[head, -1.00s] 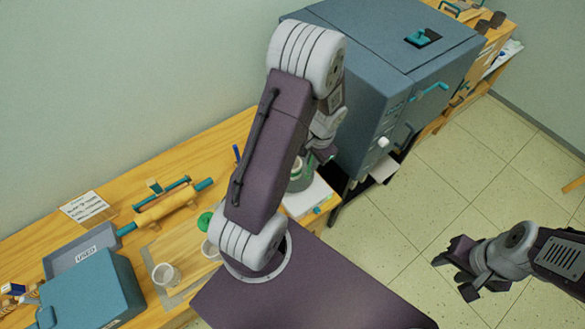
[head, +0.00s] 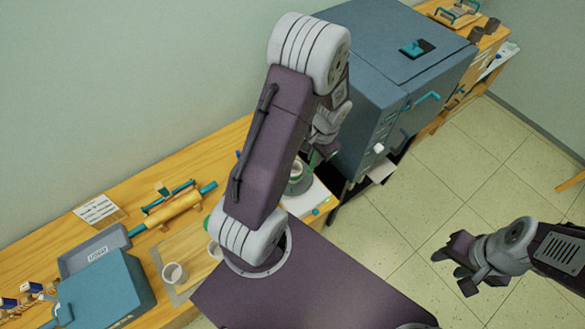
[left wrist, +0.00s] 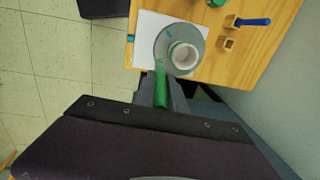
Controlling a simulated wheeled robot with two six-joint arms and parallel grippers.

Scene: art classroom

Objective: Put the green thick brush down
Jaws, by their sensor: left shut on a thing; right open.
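My left gripper (left wrist: 162,100) is shut on the green thick brush (left wrist: 161,88), whose green handle shows between the fingers in the left wrist view. Its far end, paler green, reaches toward a grey round disc (left wrist: 160,40) with a white cup-like ring (left wrist: 184,56) on it. I cannot tell whether the brush touches the disc. In the head view my left gripper (head: 326,148) is mostly hidden behind its own arm, above the bench's right end. My right gripper (head: 462,264) is open and empty over the floor.
The disc lies on a white sheet (left wrist: 146,27) at the wooden bench's edge. Small wooden blocks (left wrist: 229,44) and a blue-handled tool (left wrist: 252,22) are nearby. A large blue-grey cabinet (head: 350,110) stands close to my left arm. A pale cup (head: 174,273) and rolling pin (head: 172,210) lie left.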

